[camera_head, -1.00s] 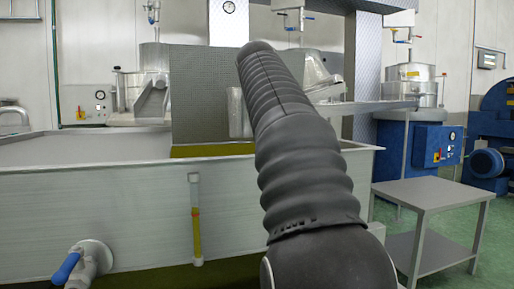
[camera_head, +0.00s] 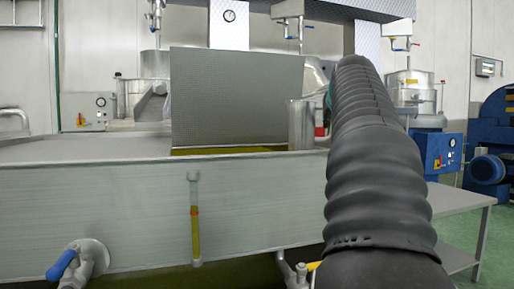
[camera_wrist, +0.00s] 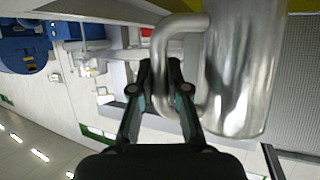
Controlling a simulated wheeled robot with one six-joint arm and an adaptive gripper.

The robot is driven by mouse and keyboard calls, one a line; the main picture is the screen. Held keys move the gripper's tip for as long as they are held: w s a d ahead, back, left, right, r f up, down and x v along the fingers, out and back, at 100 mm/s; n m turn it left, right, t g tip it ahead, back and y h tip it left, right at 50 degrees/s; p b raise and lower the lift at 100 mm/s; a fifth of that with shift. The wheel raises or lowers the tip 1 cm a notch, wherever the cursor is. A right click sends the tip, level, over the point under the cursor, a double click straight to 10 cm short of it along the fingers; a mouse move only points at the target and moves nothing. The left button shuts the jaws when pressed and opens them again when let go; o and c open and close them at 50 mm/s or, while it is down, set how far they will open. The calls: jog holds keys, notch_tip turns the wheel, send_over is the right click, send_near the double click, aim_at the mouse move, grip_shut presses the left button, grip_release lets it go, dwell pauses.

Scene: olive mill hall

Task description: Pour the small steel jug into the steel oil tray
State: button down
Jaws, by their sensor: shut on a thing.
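The small steel jug (camera_head: 301,125) shows just left of my arm in the head view, over the rear right part of the steel oil tray (camera_head: 110,205), and looks nearly upright. In the wrist view the jug (camera_wrist: 242,70) fills the right side, its upper end cut off by the picture edge. My gripper (camera_wrist: 166,88) is shut on the jug's looped handle. My arm hides the gripper in the head view. Yellow-green oil (camera_head: 230,151) shows as a strip inside the tray. The inside of the jug is hidden.
An upright grey steel panel (camera_head: 240,95) stands in the tray, left of the jug. A valve with a blue lever (camera_head: 62,266) sticks out from the tray's front. A grey side table (camera_head: 455,198) stands at right, before blue machinery (camera_head: 488,165).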

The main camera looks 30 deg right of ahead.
aim_at(310, 103)
jog(key=shift+s+d, duration=0.1)
jog(key=shift+s, duration=0.05)
jog(key=shift+r, duration=0.15)
jog(key=shift+w+a+r+n+g+p, duration=0.2)
jog(key=shift+a+r+n+g+p, duration=0.1)
jog(key=shift+r+p, duration=0.25)
jog(key=shift+w+a+r+n+g+p, duration=0.2)
jog(key=shift+r+n+p, duration=0.1)
jog(key=shift+r+p, duration=0.25)
jog(key=shift+w+a+r+n+g+h+p, duration=0.2)
jog(key=shift+w+a+n+g+h+p, duration=0.1)
jog(key=shift+w+a+n+g+h, duration=0.25)
jog(key=shift+w+a+r+n+g+h, duration=0.15)
jog(key=shift+w+a+n+g+h, duration=0.15)
jog(key=shift+w+a+n, duration=0.25)
jog(key=shift+w+a+r+n+g+h, duration=0.15)
jog(key=shift+w+a+n+h, duration=0.15)
jog(key=shift+w+n, duration=0.35)
jog(key=shift+w+a+r+n+g+h+p, duration=0.2)
jog(key=shift+r+n+p, duration=0.1)
jog(key=shift+r+n, duration=0.1)
jog(key=shift+w+a+r+n+g+h+p, duration=0.2)
jog(key=shift+r+n+p, duration=0.1)
jog(key=shift+r, duration=0.1)
jog(key=shift+w+a+r+n+g+h, duration=0.1)
jog(key=shift+w+a+n+g+h, duration=0.15)
jog(key=shift+n+g+h, duration=0.15)
